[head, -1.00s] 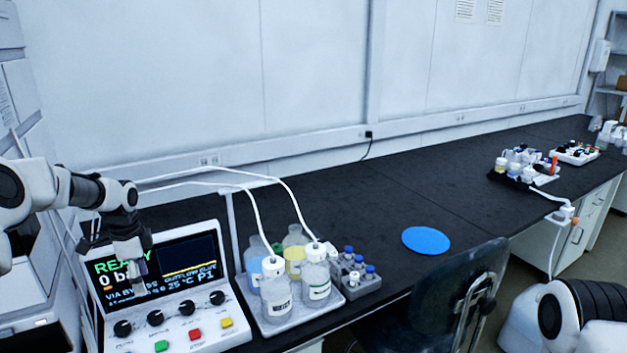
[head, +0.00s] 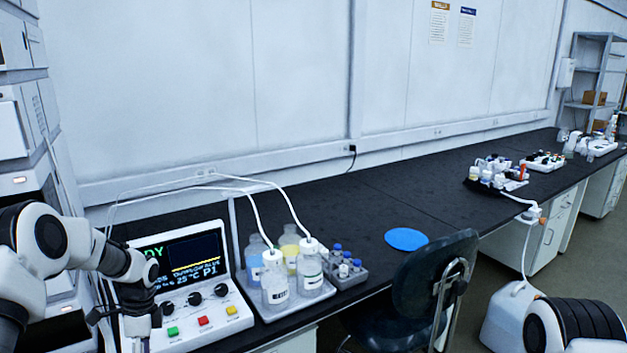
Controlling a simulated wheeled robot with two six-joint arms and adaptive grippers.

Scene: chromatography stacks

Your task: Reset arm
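My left arm comes in from the left, and its gripper (head: 128,318) hangs in front of the left part of the white control box (head: 215,333) with its lit screen (head: 190,258). The gripper is dark and partly merges with the knobs behind it, so its finger opening cannot be made out. No object shows clearly in it. Part of my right arm shows at the lower right, but its gripper is out of view.
A tray of capped bottles (head: 278,283) with tubes and a grey vial rack (head: 345,268) stand right of the box. A blue disc (head: 406,239) lies on the black bench (head: 330,210). A dark chair (head: 432,285) stands at its front edge.

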